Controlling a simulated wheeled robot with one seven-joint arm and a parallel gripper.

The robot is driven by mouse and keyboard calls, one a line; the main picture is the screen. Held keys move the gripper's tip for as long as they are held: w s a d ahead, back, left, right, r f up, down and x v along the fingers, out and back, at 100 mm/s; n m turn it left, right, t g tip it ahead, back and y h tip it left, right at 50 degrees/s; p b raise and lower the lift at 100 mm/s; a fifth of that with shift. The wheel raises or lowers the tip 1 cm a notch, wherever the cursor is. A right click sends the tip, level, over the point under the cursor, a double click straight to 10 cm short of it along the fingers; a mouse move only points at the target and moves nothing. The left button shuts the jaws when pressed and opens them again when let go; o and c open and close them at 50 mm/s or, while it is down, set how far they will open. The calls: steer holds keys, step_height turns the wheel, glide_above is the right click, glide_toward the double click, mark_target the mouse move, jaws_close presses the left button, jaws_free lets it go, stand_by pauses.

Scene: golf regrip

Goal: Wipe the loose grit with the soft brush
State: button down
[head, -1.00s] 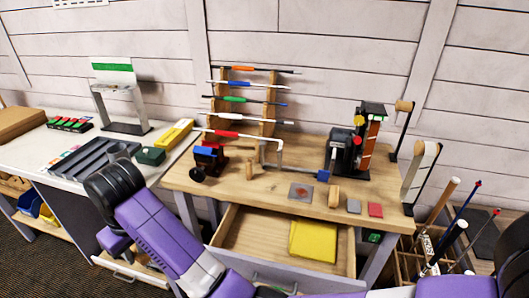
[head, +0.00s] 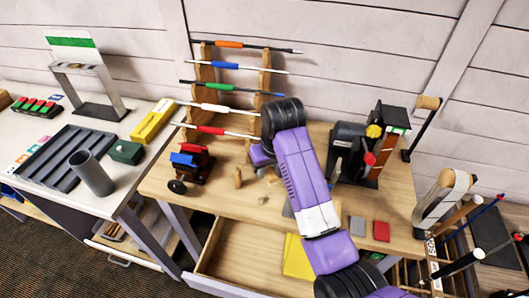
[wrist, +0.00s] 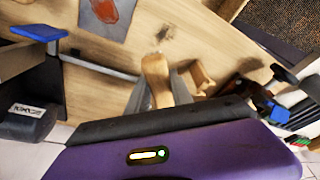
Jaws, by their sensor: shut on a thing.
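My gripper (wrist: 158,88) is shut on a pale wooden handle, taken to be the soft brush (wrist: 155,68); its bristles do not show. In the head view my arm covers the gripper and the brush over the workbench. Dark specks, likely the loose grit (wrist: 162,35), lie on the wood just beyond the brush in the wrist view. Whether the brush touches the bench cannot be told.
A small wooden block (wrist: 201,77) stands close beside the gripper. A grey plate with a red patch (wrist: 108,16) and a blue-ended bar (wrist: 38,32) are nearby. The vise (head: 190,165), club rack (head: 205,75) and black machine (head: 350,155) surround the work area. The drawer (head: 240,255) is open.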

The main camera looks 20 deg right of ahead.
mark_target(260, 205)
steer(key=shift+w+r, duration=0.1)
steer(key=shift+d+f, duration=0.2)
steer(key=shift+f, duration=0.35)
steer(key=shift+s+x, duration=0.2)
steer(key=shift+x, duration=0.6)
steer(key=shift+s+x, duration=0.15)
steer(key=shift+x, duration=0.7)
steer(key=shift+s+x, duration=0.2)
steer(key=shift+x, duration=0.6)
steer(key=shift+a+f+b, duration=0.1)
steer(key=shift+f+b, duration=0.25)
steer(key=shift+f, duration=0.55)
steer(key=shift+s+a+r+p, duration=0.1)
steer(key=shift+s+a+p, duration=0.35)
steer(key=shift+s, duration=0.2)
steer(key=shift+s+a, duration=0.8)
steer(key=shift+s, duration=0.25)
steer(key=shift+s+a, duration=0.75)
steer(key=shift+s, duration=0.3)
steer(key=shift+s+f, duration=0.1)
steer(key=shift+f, duration=0.2)
